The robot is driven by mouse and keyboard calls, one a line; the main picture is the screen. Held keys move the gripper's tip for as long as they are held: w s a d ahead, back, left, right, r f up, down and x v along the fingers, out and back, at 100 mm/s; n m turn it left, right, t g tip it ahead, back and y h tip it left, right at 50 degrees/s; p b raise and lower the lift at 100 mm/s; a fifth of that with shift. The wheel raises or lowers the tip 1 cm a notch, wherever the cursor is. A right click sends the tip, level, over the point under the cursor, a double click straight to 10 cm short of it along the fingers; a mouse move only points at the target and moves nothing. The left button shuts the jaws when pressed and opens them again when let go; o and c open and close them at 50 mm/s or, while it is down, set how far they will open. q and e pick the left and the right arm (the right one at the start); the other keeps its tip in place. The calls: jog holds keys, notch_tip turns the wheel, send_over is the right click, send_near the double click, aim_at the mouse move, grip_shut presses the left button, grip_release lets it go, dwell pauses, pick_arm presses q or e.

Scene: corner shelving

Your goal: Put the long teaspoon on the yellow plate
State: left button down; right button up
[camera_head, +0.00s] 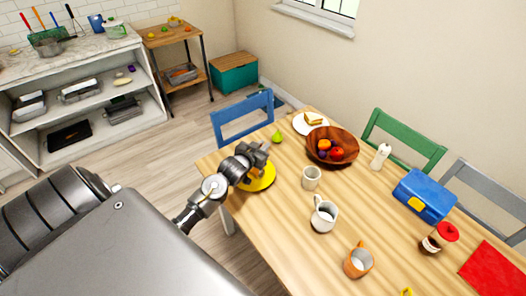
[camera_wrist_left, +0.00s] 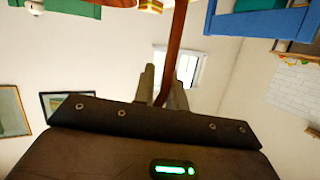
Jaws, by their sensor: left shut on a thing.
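The yellow plate (camera_head: 262,182) lies on the near left end of the wooden table, partly hidden by my left gripper (camera_head: 254,160), which is just above it. In the left wrist view, my left gripper (camera_wrist_left: 164,90) is shut on a long, thin brown handle (camera_wrist_left: 180,35), which I take to be the long teaspoon. The handle runs up out of the picture, so its far end is hidden. In the head view the teaspoon cannot be made out clearly against the gripper. My right gripper is not in view.
A green pear (camera_head: 278,136), a white mug (camera_head: 311,178) and a second white mug (camera_head: 324,216) stand near the plate. Beyond are a fruit bowl (camera_head: 346,136) and a white plate with a sandwich (camera_head: 300,125). A blue chair (camera_head: 232,122) stands at the table's left end.

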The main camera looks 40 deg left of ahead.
pick_arm(q)
notch_tip(320, 180, down, 3)
jog(key=shift+w+f, duration=0.15)
jog(key=shift+f, duration=0.05)
jog(key=shift+f, duration=0.2)
jog(key=c, duration=1.4)
grip_release()
jog(key=shift+c, duration=0.2)
jog(key=shift+r, duration=0.1)
